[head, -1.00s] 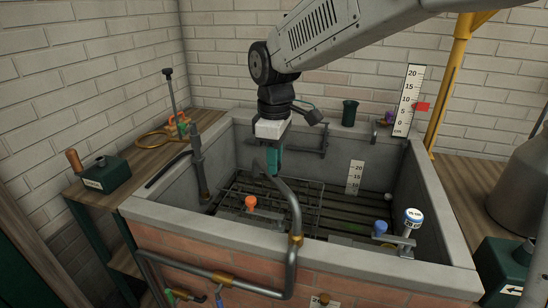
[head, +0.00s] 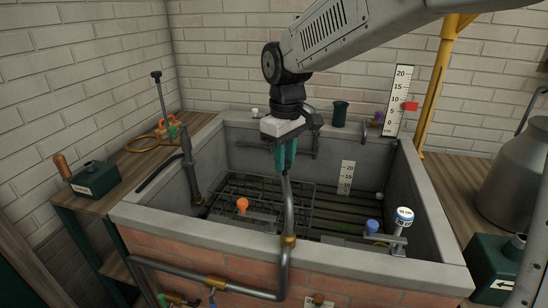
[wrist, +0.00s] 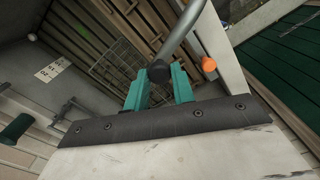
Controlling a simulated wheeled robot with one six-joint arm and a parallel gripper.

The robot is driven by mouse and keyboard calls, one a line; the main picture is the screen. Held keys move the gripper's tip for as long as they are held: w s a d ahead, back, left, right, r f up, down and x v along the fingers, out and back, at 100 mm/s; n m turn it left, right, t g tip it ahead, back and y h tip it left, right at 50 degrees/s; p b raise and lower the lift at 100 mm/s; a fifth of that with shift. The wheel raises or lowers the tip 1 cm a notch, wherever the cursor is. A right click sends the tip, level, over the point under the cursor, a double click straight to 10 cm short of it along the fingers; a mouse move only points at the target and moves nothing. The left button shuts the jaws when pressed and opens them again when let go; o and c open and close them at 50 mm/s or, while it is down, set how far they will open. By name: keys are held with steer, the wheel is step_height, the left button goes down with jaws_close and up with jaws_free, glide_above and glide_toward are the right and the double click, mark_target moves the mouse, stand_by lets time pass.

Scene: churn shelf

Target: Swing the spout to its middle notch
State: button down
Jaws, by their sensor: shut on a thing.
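The spout is a bent grey metal pipe (head: 288,207) rising from a brass joint (head: 289,240) at the front rim of the trough. It also shows in the wrist view (wrist: 184,30), with its dark end between the fingers. My gripper (head: 285,160) has teal fingers and is shut on the spout near its free end, above the trough. In the wrist view my gripper (wrist: 160,84) closes around the dark tip. I cannot make out any notch marks at the joint.
The brick trough (head: 130,214) holds a wire rack (head: 255,190) and an orange knob (head: 242,204). A blue knob (head: 372,226) and a white-topped gauge (head: 404,216) stand at the right. A green box (head: 95,178) sits on the left shelf, and a milk churn (head: 510,185) stands at the right.

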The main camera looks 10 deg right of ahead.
steer(key=shift+s+d+r+m, duration=0.1)
steer(key=shift+s+d+m, duration=0.1)
steer(key=shift+d+m, duration=1.55)
steer(key=shift+a, duration=0.15)
steer(key=c, duration=1.2)
jaws_free()
step_height(320, 180, up, 8)
steer(key=shift+f, duration=0.1)
